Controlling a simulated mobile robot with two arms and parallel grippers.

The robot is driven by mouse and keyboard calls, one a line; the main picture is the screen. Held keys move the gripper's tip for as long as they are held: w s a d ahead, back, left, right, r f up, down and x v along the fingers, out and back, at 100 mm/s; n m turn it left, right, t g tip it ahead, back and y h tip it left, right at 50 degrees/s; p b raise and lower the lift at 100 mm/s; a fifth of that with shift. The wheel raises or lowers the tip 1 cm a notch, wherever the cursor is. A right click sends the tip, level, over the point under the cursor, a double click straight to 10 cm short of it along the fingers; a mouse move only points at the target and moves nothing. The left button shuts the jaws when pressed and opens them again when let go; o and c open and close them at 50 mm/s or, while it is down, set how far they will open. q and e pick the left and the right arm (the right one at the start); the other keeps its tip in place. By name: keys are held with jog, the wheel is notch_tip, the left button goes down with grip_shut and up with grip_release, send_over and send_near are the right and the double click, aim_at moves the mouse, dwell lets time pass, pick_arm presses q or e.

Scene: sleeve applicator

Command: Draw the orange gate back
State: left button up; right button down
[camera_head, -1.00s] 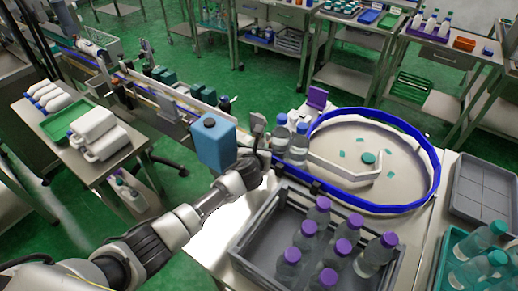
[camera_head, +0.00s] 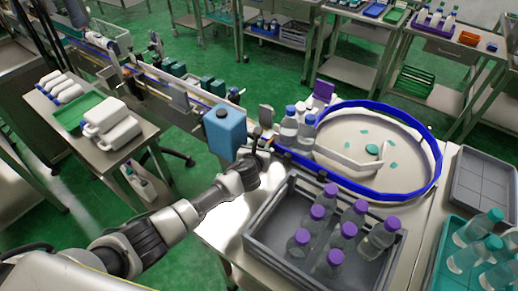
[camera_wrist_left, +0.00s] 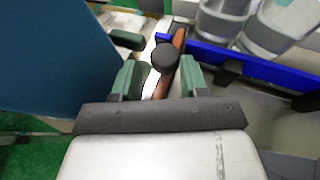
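The orange gate (camera_wrist_left: 178,44) shows in the left wrist view as a narrow orange-brown bar beside the blue rail (camera_wrist_left: 232,62). A round black knob (camera_wrist_left: 165,57) is at the bar, just beyond and between my left fingertips. My left gripper (camera_wrist_left: 160,78) has its two green fingers apart, with no clear contact on the knob. In the head view, my left gripper (camera_head: 262,146) is at the conveyor's end, between the blue box and the clear bottles, and the gate cannot be made out there. My right gripper is not in view.
A blue box (camera_head: 224,132) stands close left of my gripper. Clear bottles (camera_head: 289,128) stand just right of it, at the blue-rimmed round table (camera_head: 437,165). A grey crate (camera_head: 258,243) of purple-capped bottles is in front.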

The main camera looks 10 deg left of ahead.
pick_arm(q)
jog(key=shift+s+r, duration=0.15)
jog(key=shift+d, duration=0.1)
jog(key=shift+s+r, duration=0.1)
jog(key=shift+s, duration=0.05)
jog(key=v, duration=1)
jog(key=shift+s, duration=0.3)
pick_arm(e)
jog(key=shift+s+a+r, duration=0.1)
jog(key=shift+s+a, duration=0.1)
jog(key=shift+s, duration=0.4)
